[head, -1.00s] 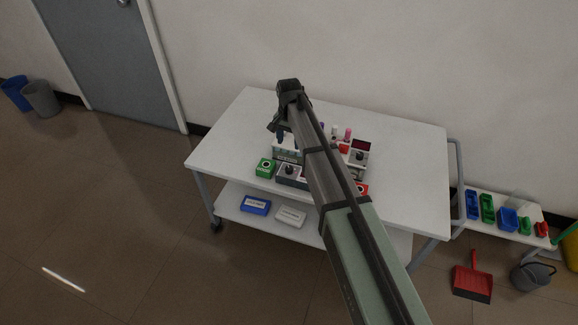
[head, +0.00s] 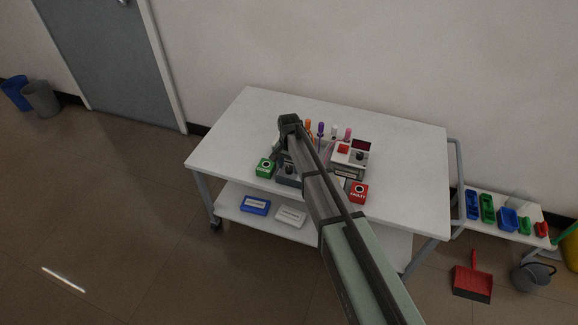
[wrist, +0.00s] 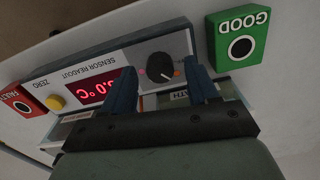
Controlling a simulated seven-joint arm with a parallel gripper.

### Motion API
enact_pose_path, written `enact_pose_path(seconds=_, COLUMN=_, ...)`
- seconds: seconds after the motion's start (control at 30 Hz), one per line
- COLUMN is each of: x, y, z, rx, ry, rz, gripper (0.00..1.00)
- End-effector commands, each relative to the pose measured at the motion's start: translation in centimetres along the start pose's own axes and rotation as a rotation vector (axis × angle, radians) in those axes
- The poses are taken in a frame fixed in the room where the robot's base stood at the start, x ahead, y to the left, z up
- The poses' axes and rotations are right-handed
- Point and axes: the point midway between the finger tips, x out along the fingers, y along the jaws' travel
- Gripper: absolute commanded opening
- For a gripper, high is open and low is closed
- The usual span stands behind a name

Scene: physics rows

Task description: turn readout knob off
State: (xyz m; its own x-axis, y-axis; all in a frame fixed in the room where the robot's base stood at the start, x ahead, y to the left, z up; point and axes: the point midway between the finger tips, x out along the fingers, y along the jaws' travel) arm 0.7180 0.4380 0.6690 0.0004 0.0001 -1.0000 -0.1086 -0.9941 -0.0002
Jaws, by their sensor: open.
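The sensor readout box (wrist: 110,62) fills the middle of the wrist view, upside down. Its display (wrist: 92,92) is lit red, partly hidden by a finger. The dark round readout knob (wrist: 160,67) is on its face beside the display, with small coloured marks around it. My gripper (wrist: 158,74) is open, with one blue finger on each side of the knob. I cannot tell whether the fingers touch it. In the head view the box (head: 287,180) stands at the table's front, and my gripper (head: 279,156) is over it, largely hidden.
A green GOOD box (wrist: 238,38) stands close beside the readout, and a red FAULT box (wrist: 17,102) on its other side. The white table (head: 410,150) is clear at both sides.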

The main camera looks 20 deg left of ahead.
Motion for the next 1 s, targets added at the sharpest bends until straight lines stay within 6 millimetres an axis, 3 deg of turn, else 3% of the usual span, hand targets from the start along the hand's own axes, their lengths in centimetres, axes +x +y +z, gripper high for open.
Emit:
enact_pose_path(seconds=0.4, x=0.53, y=0.01, z=0.02, rx=0.000, ry=0.000, rz=0.000, gripper=0.58)
enact_pose_path(seconds=1.0, x=0.50, y=0.01, z=0.01, rx=0.000, ry=0.000, rz=0.000, gripper=0.03)
